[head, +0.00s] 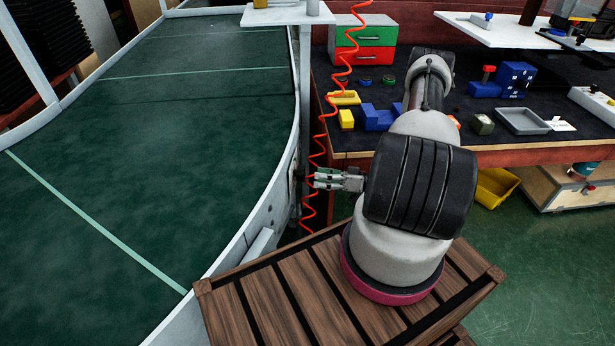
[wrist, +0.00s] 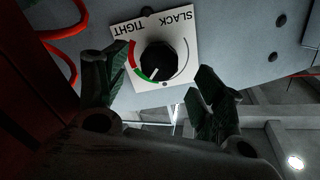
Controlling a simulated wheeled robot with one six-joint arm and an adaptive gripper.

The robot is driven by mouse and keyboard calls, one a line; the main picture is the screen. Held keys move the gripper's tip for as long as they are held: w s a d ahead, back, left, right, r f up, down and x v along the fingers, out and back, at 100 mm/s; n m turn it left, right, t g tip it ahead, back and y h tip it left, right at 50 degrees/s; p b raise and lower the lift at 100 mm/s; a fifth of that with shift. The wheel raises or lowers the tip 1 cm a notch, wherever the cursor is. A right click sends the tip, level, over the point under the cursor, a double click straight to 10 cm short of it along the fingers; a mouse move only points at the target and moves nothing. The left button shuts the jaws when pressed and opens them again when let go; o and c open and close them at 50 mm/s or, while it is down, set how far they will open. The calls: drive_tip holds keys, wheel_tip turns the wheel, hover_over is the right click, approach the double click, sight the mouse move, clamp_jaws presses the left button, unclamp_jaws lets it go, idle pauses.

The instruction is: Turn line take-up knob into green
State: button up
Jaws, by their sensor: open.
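The take-up knob (wrist: 158,58) is round and black, on a white plate (wrist: 179,30) marked SLACK and TIGHT that appears upside down in the wrist view. A red and green arc (wrist: 132,56) curves along its left and lower left. The knob's white pointer mark faces down and slightly left, at or close to the green part's lower end; I cannot tell exactly which. My gripper (wrist: 159,66) is open, one finger on each side of the knob, with no visible contact. In the head view my gripper (head: 316,180) points left at the conveyor's side; the knob is not discernible there.
The green curved conveyor (head: 190,120) fills the left. A coiled red hose (head: 322,130) hangs close to my gripper and also crosses the wrist view (wrist: 62,32). A workbench (head: 500,155) with blocks and trays stands behind my arm. A slatted wooden surface (head: 300,290) lies below.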

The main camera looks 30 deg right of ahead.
drive_tip(key=v, duration=0.5)
drive_tip(key=shift+d, duration=0.1)
idle(0.3)
